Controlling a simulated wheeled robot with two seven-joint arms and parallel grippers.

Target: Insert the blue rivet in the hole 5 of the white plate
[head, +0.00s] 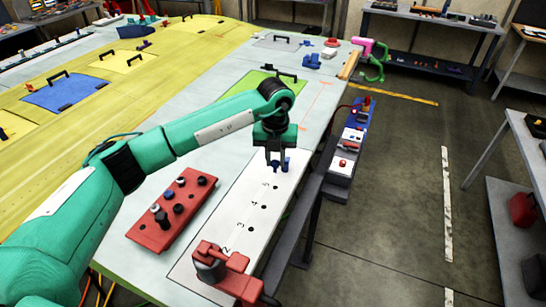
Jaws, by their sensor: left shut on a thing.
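The white plate (240,210) lies flat on the table, with a column of dark holes and printed numbers. The number 5 is printed near the dark hole (276,187), which looks open. My left gripper (275,163) points down over the far part of the plate, beyond that hole. It is shut on the blue rivet (275,168), which is small and partly hidden by the fingers. A second blue cylinder (286,164) stands just right of the fingers. I cannot tell whether the held rivet's tip touches the plate. My right gripper is not in view.
A red block (158,232) with several dark, blue and light rivets lies left of the plate. A red clamp-like fixture (228,272) sits over the plate's near end. A green panel (262,86) lies behind my left arm. The table edge is close on the right.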

